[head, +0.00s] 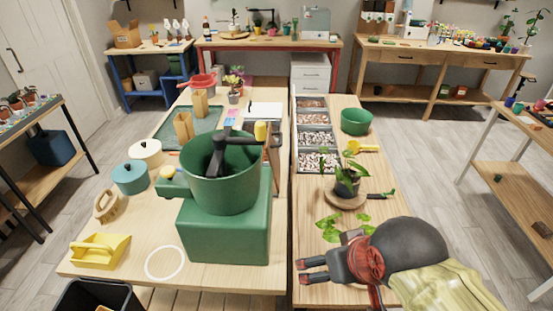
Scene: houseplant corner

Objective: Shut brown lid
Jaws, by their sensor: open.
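My gripper (304,271) is in the lower right of the head view, pointing left over the front of the right-hand table, with its fingers apart and nothing between them. I cannot pick out a brown lid for certain. A narrow brown upright panel (275,148) shows just right of the green mixer-like machine (222,228), which hides most of it. My gripper is well in front of that panel and to its right. A teal lidded pot (130,178) and a cream lidded pot (146,152) stand left of the machine; neither lid looks brown.
A potted plant (347,186) stands on a round wooden board beyond my gripper, near loose green leaves (332,229). Gravel-filled trays (316,136), a green bowl (355,121) and a yellow scoop (361,147) lie farther back.

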